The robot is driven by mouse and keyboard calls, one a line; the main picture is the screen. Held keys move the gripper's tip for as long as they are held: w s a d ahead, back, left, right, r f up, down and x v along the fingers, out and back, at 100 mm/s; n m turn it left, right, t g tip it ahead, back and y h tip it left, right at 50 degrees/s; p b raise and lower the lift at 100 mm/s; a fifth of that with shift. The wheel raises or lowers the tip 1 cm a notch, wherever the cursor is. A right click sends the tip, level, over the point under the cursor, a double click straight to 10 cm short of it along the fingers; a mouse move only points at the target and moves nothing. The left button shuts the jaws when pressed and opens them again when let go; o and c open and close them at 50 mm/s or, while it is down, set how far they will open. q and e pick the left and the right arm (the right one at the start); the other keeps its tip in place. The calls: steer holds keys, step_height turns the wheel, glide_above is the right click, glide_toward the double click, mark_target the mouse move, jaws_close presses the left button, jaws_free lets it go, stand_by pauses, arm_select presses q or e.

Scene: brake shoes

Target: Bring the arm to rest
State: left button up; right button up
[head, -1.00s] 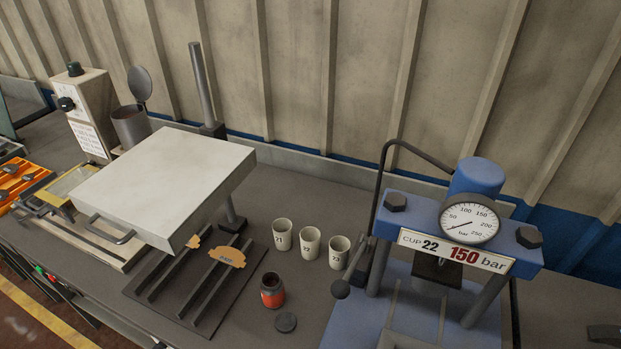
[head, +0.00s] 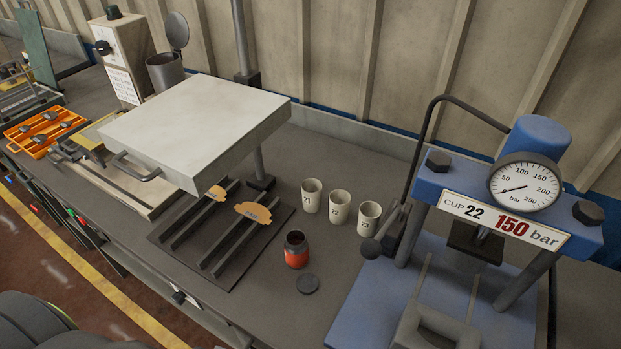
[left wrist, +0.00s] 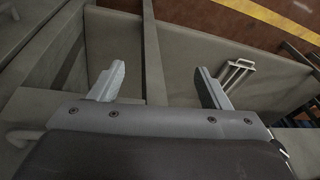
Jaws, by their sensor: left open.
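My left gripper (left wrist: 160,70) shows in the left wrist view with its two fingers wide apart and nothing between them. Behind the fingers are grey panels and edges. A pale slotted piece (left wrist: 236,73) shows beyond the right finger, and I cannot tell what it is. The left gripper does not show in the head view. My right gripper is in neither view.
The bench holds a blue press (head: 430,180) with a gauge, several cups, including cup 22 (head: 340,207), a red-banded jar (head: 296,250), a black rack (head: 180,236), a white raised plate (head: 195,125) and an orange tray (head: 45,130). A yellow floor line (head: 90,270) runs alongside.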

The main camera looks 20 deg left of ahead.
arm_select(q)
steer(key=s+f+b, duration=0.2)
steer(key=s+f, duration=0.5)
steer(key=f, duration=0.3)
steer(key=s+d+f+g+b, duration=0.1)
steer(key=s+f+b, duration=0.2)
steer(key=s+f, duration=0.4)
steer(key=shift+s+d+f, duration=0.2)
steer(key=shift+s+f, duration=0.2)
steer(key=shift+f, duration=1.85)
